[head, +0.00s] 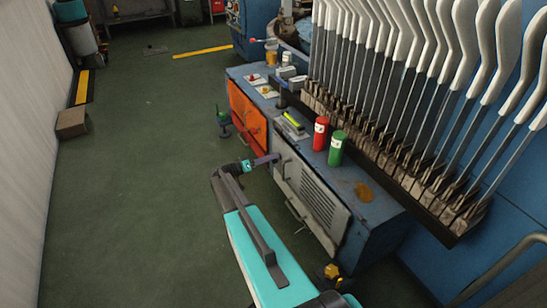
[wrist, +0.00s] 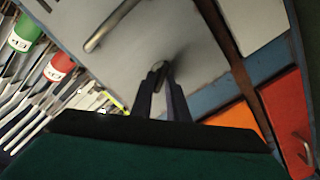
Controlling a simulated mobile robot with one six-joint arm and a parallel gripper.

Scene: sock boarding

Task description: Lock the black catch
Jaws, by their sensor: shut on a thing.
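The black catch (wrist: 159,67) sits on the grey door of the cabinet in the wrist view. It is a small dark piece close to the door's edge. My gripper (wrist: 161,74) is shut on it, with one dark finger on each side. In the head view my gripper (head: 274,158) reaches the upper left corner of the grey louvred door (head: 318,204), and the catch is hidden there by the fingers. The grey door (wrist: 190,35) looks closed or nearly so; I cannot tell whether the catch is turned to lock.
The blue cabinet (head: 375,228) also has an orange door (head: 246,112). A red can (head: 320,134) and a green can (head: 337,148) stand on top. A rack of white sock forms (head: 440,60) rises behind. A bar handle (wrist: 108,26) projects from the grey door.

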